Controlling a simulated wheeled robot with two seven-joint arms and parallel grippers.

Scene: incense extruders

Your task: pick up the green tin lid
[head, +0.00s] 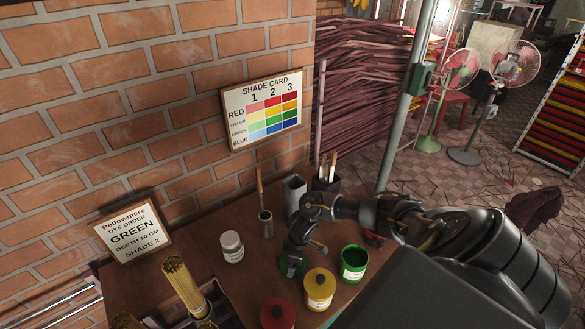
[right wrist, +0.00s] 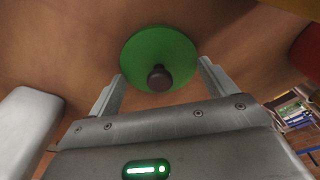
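The green tin lid (right wrist: 158,50) is a round green disc with a dark knob (right wrist: 159,78), lying on the brown table top. In the head view only a bit of green lid (head: 283,268) shows beneath my right gripper. My right gripper (right wrist: 160,72) is open and points down at the lid, one finger to each side of the knob in the picture. I cannot tell how far the fingertips are above the lid. The open green tin (head: 353,263) stands to the right of the gripper. My left gripper is not in view.
A yellow-lidded tin (head: 319,289) and a red-lidded tin (head: 278,314) stand close in front. A white jar (head: 232,246), a metal cup with a stick (head: 266,223) and a grey container (head: 294,193) stand left and behind. The brick wall (head: 150,90) borders the table.

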